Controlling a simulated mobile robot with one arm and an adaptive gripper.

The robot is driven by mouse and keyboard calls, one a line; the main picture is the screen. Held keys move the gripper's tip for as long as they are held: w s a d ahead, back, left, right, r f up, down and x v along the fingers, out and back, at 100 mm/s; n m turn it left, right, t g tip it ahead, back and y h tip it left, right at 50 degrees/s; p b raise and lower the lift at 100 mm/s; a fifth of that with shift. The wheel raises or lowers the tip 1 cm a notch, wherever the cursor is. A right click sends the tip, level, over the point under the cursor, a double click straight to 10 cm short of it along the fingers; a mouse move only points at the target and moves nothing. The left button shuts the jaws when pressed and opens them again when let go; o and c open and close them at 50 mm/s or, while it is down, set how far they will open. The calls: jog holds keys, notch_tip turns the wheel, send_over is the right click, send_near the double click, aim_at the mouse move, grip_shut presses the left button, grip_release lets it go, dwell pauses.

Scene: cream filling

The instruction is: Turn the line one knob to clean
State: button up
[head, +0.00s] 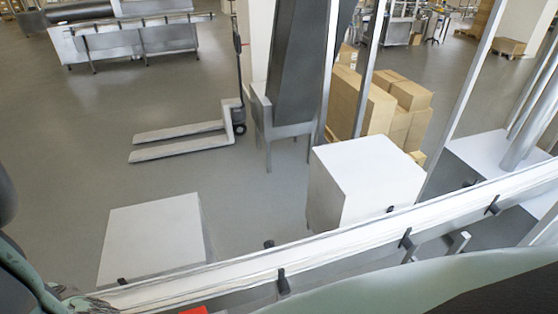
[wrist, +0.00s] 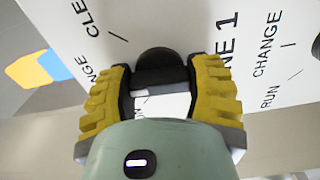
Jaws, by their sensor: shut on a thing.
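A black knob (wrist: 158,60) sits on a white panel (wrist: 185,22) in the wrist view, with part of the lettering "NE 1" printed to its right. My gripper (wrist: 162,76) has its two yellow ribbed fingers on either side of the knob and is shut on it. "CLE", cut off by the frame edge, and a tick mark are printed up and left of the knob. Part of "CHANGE" shows beside the left finger. The fingers and palm cover much of the dial, so I cannot tell which mark the knob points to. The head view does not show the knob or gripper.
Another dark knob (wrist: 316,46) is cut off at the right edge of the wrist view, with "CHANGE" and "RUN" beside it. In the head view, a white rail (head: 345,240) crosses the front. Beyond it stand white boxes (head: 368,165), a pallet jack (head: 180,140) and cartons (head: 408,95).

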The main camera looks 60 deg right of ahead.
jog(key=shift+f+m+b, duration=0.1)
jog(key=shift+m+b, duration=0.45)
jog(key=shift+m, duration=0.05)
jog(key=m, duration=0.2)
jog(key=shift+r+m, duration=0.2)
jog(key=shift+m, duration=0.1)
jog(key=m+p, duration=0.1)
jog(key=m, duration=0.3)
jog(key=shift+p, duration=0.35)
jog(key=shift+f+m, duration=0.1)
jog(key=shift+m, duration=0.2)
jog(key=o, duration=1.2)
jog(key=v, duration=1.2)
jog(key=shift+d, duration=0.1)
